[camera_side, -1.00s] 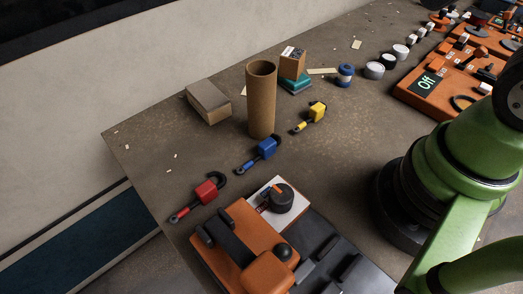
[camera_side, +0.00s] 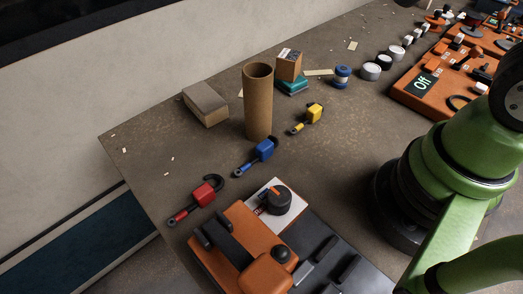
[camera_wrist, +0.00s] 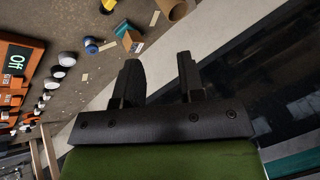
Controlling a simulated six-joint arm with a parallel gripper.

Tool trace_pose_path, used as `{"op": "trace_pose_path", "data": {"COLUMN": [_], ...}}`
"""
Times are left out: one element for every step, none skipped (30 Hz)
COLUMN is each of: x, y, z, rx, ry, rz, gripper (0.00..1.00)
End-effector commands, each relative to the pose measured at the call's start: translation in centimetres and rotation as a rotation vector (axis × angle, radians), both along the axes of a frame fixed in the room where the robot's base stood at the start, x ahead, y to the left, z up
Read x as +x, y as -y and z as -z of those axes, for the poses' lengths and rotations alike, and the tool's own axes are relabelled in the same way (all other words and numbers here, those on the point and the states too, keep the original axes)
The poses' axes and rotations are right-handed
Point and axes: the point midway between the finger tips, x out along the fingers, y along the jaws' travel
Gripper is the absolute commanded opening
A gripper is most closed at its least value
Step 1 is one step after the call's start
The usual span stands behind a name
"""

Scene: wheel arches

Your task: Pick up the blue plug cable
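The blue plug cable (camera_side: 264,150) lies on the brown table in the side view, between the red plug cable (camera_side: 203,195) at lower left and the yellow plug cable (camera_side: 314,112) at upper right. Its blue block has a dark cable end pointing to the lower left. My gripper (camera_wrist: 160,78) shows in the wrist view with its two dark fingers apart and nothing between them. It is away from the plug cables, and the blue one is not visible in that view. The gripper is out of frame in the side view.
A cardboard tube (camera_side: 258,103) stands close behind the blue plug. A grey-topped box (camera_side: 206,105) and stacked small boxes (camera_side: 289,66) are farther back. An orange and black device (camera_side: 246,232) lies in front. An orange panel (camera_side: 424,93) is at right.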

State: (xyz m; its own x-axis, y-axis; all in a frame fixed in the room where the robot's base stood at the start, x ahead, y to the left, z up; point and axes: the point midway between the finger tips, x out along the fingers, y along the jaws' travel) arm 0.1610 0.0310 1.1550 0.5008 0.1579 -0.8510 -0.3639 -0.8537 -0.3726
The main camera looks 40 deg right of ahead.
Motion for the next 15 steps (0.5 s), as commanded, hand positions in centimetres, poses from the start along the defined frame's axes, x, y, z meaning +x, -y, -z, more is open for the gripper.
{"op": "trace_pose_path", "data": {"x": [1.0,1.7,2.6,3.3,3.9,4.8,5.4,6.0,6.8,7.4,7.9,8.6,9.1,9.5,10.0], "y": [-0.4,-0.6,-1.0,-1.3,-1.7,-2.2,-2.6,-3.0,-3.6,-4.1,-4.7,-5.4,-5.9,-6.5,-7.2], "z": [0.4,0.6,1.0,1.4,1.8,2.4,2.9,3.5,4.3,5.0,5.8,6.8,7.7,8.6,9.9], "rx": [0.016,0.025,0.035,0.039,0.042,0.042,0.039,0.033,0.024,0.016,0.005,-0.011,-0.025,-0.04,-0.062], "ry": [-0.064,-0.103,-0.152,-0.189,-0.224,-0.267,-0.296,-0.324,-0.356,-0.38,-0.4,-0.422,-0.435,-0.446,-0.455], "rz": [0.038,0.072,0.122,0.162,0.202,0.257,0.3,0.342,0.4,0.445,0.489,0.548,0.593,0.639,0.699], "gripper": [0.36,0.36,0.36,0.36,0.36,0.36,0.36,0.36,0.36,0.36,0.36,0.36,0.36,0.36,0.36]}}
